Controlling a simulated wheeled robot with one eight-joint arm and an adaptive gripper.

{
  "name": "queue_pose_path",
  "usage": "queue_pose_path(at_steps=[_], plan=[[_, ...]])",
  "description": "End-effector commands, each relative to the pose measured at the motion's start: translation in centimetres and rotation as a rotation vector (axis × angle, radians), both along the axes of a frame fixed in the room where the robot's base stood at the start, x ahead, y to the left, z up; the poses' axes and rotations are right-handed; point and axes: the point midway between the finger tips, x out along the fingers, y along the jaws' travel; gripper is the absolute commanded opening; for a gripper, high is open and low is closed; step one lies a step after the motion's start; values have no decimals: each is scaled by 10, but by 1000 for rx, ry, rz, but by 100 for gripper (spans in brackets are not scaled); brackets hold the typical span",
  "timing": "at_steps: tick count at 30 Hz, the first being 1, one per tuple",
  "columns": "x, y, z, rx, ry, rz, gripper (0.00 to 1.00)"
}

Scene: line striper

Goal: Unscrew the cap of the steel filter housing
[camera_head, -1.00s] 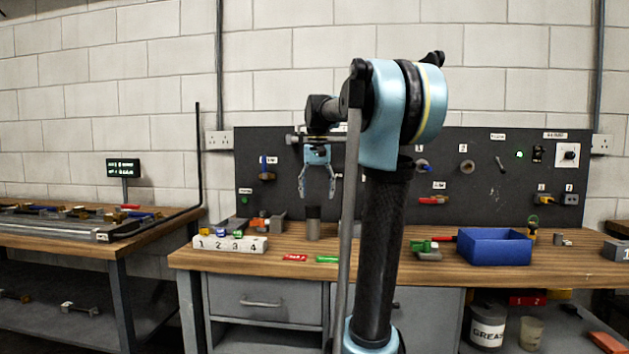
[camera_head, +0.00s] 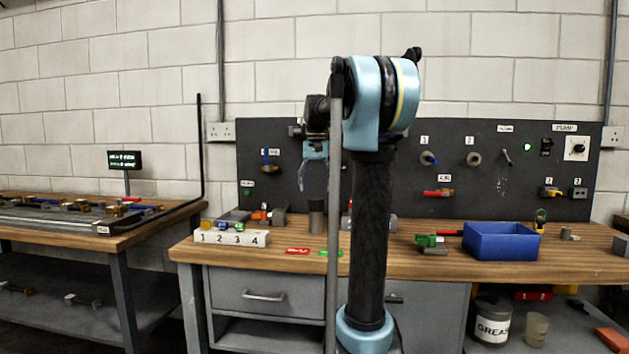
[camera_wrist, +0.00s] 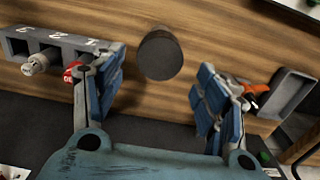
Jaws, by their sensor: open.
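The filter housing (camera_head: 317,222) stands upright on the wooden bench, a small grey-brown cylinder with a darker top. In the wrist view its dark round cap (camera_wrist: 160,55) shows from above, between and a little beyond my fingertips. My gripper (camera_wrist: 161,78) is open and empty, its blue-padded fingers on either side of the cap and apart from it. The housing's lower body is hidden under the cap in the wrist view.
A white numbered block (camera_head: 231,238) stands left of the housing. A grey tray (camera_wrist: 287,95) and an orange part (camera_wrist: 259,90) lie close by. Red (camera_head: 297,250) and green tags lie in front. A blue bin (camera_head: 500,241) stands at the right. A dark pegboard (camera_head: 470,200) rises behind.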

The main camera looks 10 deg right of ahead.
Motion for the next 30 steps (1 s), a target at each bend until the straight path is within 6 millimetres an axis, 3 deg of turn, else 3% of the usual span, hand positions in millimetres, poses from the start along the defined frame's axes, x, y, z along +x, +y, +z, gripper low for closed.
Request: queue_pose_path(at_steps=[15, 30], plan=[[0, 0, -44, 0, 0, 1, 67], [0, 0, -51, 0, 0, 1, 67]])
